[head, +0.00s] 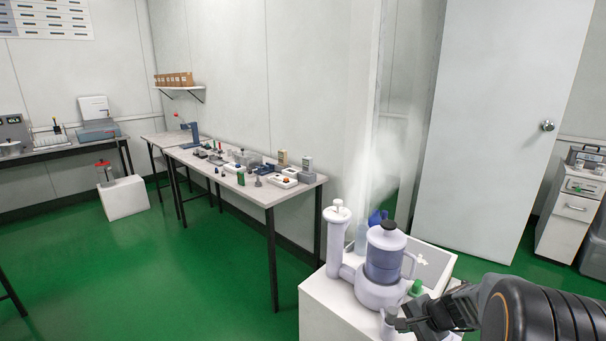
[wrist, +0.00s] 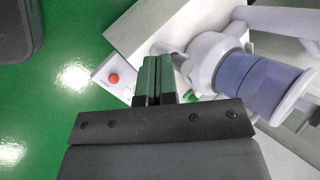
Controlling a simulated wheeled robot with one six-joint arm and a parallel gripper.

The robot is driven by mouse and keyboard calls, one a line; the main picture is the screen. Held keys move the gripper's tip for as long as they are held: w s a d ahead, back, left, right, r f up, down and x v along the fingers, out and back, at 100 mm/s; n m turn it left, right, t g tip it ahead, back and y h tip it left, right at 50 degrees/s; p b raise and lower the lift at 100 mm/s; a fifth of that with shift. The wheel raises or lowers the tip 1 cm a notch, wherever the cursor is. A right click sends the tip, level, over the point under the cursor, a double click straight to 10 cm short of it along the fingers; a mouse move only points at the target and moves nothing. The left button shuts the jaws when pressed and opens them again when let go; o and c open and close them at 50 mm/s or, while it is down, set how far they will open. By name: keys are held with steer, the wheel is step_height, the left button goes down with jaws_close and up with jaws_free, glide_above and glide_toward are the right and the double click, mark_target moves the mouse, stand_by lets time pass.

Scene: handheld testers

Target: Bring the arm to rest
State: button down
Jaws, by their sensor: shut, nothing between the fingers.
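My gripper (head: 398,322) is at the lower right of the head view, at the end of my dark arm, beside the white cabinet with the pale apparatus. In the wrist view my gripper (wrist: 158,78) has its two green-tipped fingers together, with nothing between them. The pale lavender apparatus (head: 380,292), with a dark-capped jar and a side column, stands on the cabinet just left of and behind my gripper. It also fills the upper right of the wrist view (wrist: 215,62). I cannot tell whether the fingertips touch it.
The white cabinet (head: 318,300) is close under my gripper. A red button (wrist: 114,78) on a pale panel shows beside the fingers. White vapour (head: 392,155) rises behind the apparatus. A long table (head: 232,184) with small devices stands left. Green floor (head: 150,260) is clear at left.

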steer(key=s+a+r+n+h+p, duration=0.1)
steer(key=s+a+r+n+p, duration=0.2)
steer(key=r, duration=0.7)
steer(key=s+a+r+n+h+p, duration=0.2)
steer(key=s+a+r+n+p, duration=0.1)
steer(key=s+r+n+p, duration=0.2)
steer(key=s+a+r+n+g+h+p, duration=0.1)
steer(key=s+r+p, duration=0.6)
steer(key=r, duration=0.9)
steer(key=a+n+h+p, duration=0.1)
steer(key=a+n+p, duration=0.1)
steer(key=n+p, duration=0.1)
steer(key=shift+a+r+n, duration=0.2)
steer(key=shift+a+n, duration=0.1)
steer(key=shift+n, duration=0.1)
